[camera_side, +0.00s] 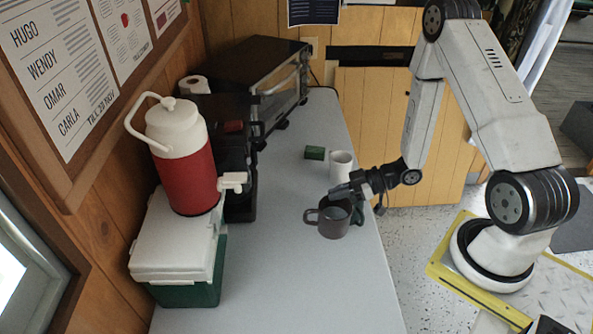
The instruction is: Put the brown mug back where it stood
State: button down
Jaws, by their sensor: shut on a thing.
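The brown mug (331,226) is upright near the right edge of the grey counter, its handle pointing left. My gripper (344,194) comes in from the upper right and is shut on the mug at its rim. Part of the rim is hidden behind the fingers. I cannot tell whether the mug's base touches the counter or is slightly above it. A white mug (341,164) stands just behind my gripper.
A small green box (314,153) lies beyond, left of the white mug. A red and white jug (182,165) stands on a green cooler with a white lid (176,245) at left. A black oven (262,80) is at the back. The counter's front (290,290) is clear.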

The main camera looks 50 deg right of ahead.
jog(key=w+d+r+m+t+h, duration=0.3)
jog(key=w+d+r+m+h, duration=0.15)
jog(key=w+d+r, duration=0.2)
jog(key=w+d+f, duration=0.2)
jog(key=w+f, duration=0.7)
jog(key=w, duration=0.5)
jog(key=shift+d+f, duration=0.15)
jog(key=shift+d, duration=0.2)
dwell(0.4)
jog(key=shift+y, duration=0.25)
jog(key=shift+w+f, duration=0.2)
jog(key=shift+f, duration=1.6)
jog(key=shift+f, duration=0.1)
jog(key=c, duration=0.8)
grip_release()
